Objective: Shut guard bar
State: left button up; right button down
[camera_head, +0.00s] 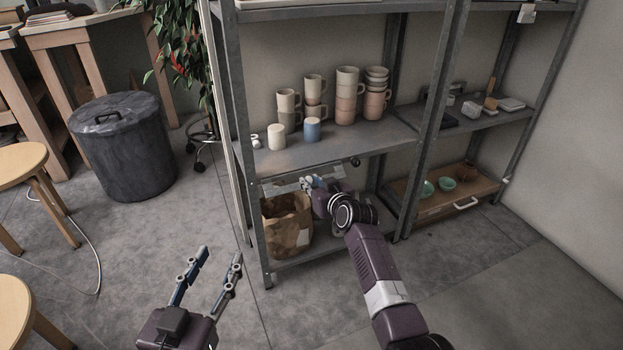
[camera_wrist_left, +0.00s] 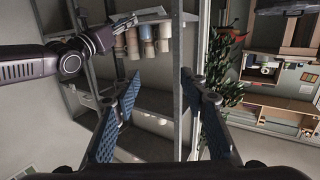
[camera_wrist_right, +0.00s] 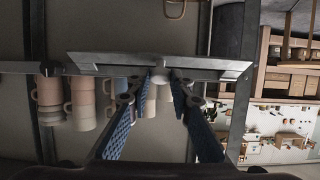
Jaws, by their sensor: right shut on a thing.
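The guard bar (camera_head: 283,187) is a pale grey metal strip below the front edge of the shelf that bears the cups. My right gripper (camera_head: 311,183) is shut on it. In the right wrist view the bar (camera_wrist_right: 95,64) runs across the picture, and the fingers (camera_wrist_right: 160,88) close around a small part at its middle; the exact contact is partly hidden by the fingers. The bar (camera_wrist_left: 150,13) also shows in the left wrist view beside my right arm. My left gripper (camera_head: 220,254) is open and empty, low in front of the shelving.
Several cups and stacked bowls (camera_head: 376,103) stand on the middle shelf (camera_head: 300,153). A brown paper bag (camera_head: 283,220) is on the lower shelf under my right gripper. A metal upright (camera_head: 243,190) stands left of it. A dark bin (camera_head: 122,150) and stools (camera_head: 20,160) are at left.

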pick_arm(q)
jog(key=s+a+f+g+y+p, duration=0.25)
jog(key=s+f+g, duration=0.35)
jog(key=f, duration=0.5)
pick_arm(e)
jog(key=shift+r+g, duration=0.3)
jog(key=shift+g, duration=0.1)
jog(key=shift+w+r+p, duration=0.1)
jog(key=shift+r+p, duration=0.05)
jog(key=shift+p, duration=0.35)
jog(key=shift+r+g+h+p, duration=0.25)
jog(key=shift+g+p, duration=0.25)
jog(key=shift+p, duration=0.3)
pick_arm(q)
jog(key=shift+s+a+f+g+y+p, duration=0.35)
jog(key=shift+s+a+f+g, duration=1.2)
jog(key=shift+s, duration=1.8)
jog(key=shift+s+a+f+g+y+p, duration=0.3)
jog(key=shift+s+a+f+g, duration=0.6)
jog(key=shift+s+g, duration=1.8)
jog(key=shift+n+t, duration=0.3)
jog(key=shift+t, duration=0.15)
jog(key=shift+d+f+p, duration=0.2)
jog(key=shift+f+p, duration=0.55)
jog(key=shift+f, duration=1.8)
pick_arm(e)
jog(key=shift+w+r+g+h, duration=0.2)
jog(key=shift+r+g+h, duration=0.05)
jog(key=shift+g, duration=0.45)
